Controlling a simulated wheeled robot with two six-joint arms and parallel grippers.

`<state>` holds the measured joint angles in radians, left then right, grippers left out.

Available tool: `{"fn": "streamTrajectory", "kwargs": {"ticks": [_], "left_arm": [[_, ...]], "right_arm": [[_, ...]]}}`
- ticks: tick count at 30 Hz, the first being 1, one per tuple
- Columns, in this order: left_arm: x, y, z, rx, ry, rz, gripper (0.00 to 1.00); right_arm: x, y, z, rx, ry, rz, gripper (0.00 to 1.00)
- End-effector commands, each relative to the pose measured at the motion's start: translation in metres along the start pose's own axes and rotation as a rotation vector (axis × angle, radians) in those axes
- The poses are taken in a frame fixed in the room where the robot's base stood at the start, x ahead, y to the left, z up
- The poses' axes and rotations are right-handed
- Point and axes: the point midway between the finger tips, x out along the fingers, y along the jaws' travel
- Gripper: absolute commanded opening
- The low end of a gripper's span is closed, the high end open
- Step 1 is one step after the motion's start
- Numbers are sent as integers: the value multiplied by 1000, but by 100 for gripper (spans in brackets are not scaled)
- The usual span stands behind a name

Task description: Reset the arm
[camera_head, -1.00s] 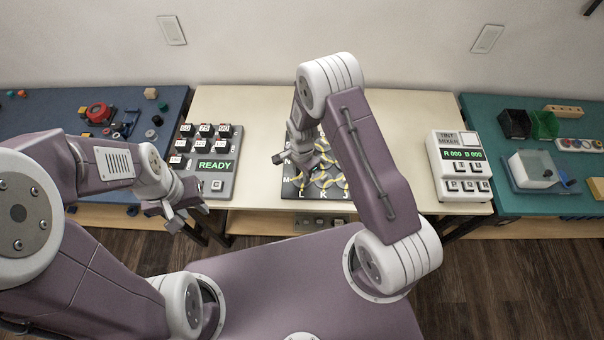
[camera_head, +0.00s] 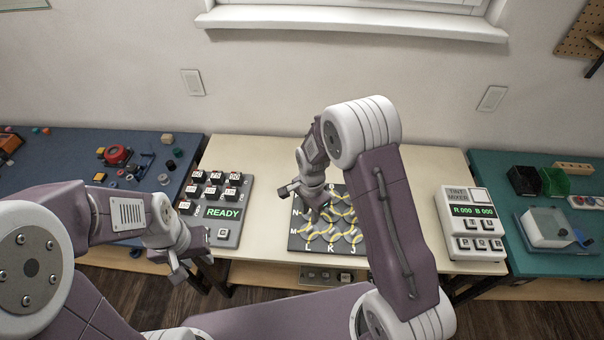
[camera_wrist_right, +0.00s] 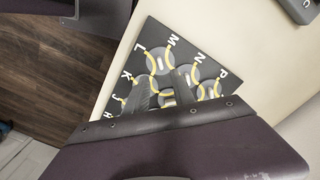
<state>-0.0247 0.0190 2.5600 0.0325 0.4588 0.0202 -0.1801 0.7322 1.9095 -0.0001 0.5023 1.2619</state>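My right arm reaches in from the right in the head view. Its gripper (camera_head: 304,197) is above the left part of a dark board (camera_head: 297,243) with lettered edges and round grey-and-yellow pieces. In the right wrist view the two dark fingers (camera_wrist_right: 164,88) stand apart over the board (camera_wrist_right: 151,30), with nothing clearly held. Contact with the board cannot be told. My left gripper (camera_head: 192,263) hangs near the table's front left, in front of the READY panel (camera_head: 222,232). Its fingers are spread and empty.
The cream table (camera_head: 270,160) also carries the tint mixer box (camera_head: 470,224) at right. A blue table (camera_head: 60,150) with small parts stands left. A green table (camera_head: 500,172) with bins and a white-lidded box (camera_head: 545,227) stands right. The cream table's back strip is clear.

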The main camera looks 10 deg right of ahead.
Motion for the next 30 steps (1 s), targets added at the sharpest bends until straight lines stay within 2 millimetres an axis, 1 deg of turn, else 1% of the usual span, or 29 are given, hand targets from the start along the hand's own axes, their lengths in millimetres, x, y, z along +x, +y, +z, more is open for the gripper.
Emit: {"fn": "streamTrajectory", "kwargs": {"ticks": [5,6,8,9,10,11,12,13,14,15,16,18,21,22,24,27,30], "left_arm": [[0,0,0,0,0,0,36],[0,0,0,0,0,0,36],[0,0,0,0,0,0,36],[0,0,0,0,0,0,36],[0,0,0,0,0,0,36],[0,0,0,0,0,0,36],[0,0,0,0,0,0,36],[0,0,0,0,0,0,36],[0,0,0,0,0,0,36],[0,0,0,0,0,0,36],[0,0,0,0,0,0,36],[0,0,0,0,0,0,36],[0,0,0,0,0,0,36],[0,0,0,0,0,0,36],[0,0,0,0,0,0,36],[0,0,0,0,0,0,36],[0,0,0,0,0,0,36]], "right_arm": [[-1,0,-2,5,1,-3,30],[-6,-3,-5,11,6,-17,30],[-26,-12,-14,26,21,-63,30],[-44,-12,-21,42,33,-97,30],[-58,-8,-24,55,40,-117,30],[-72,-1,-27,67,47,-136,30],[-88,12,-28,49,57,-154,30],[-99,23,-28,15,65,-163,30],[-107,36,-27,-36,74,-169,30],[-116,54,-24,-122,86,-172,30],[-120,69,-20,-203,94,-170,30],[-122,100,-10,-405,105,-152,30],[-115,130,5,-671,96,-112,30],[-111,137,9,-742,87,-98,30],[-105,146,14,-880,74,-77,30],[-106,145,13,-1010,82,-75,30],[-106,145,13,-1058,84,-73,30]]}}
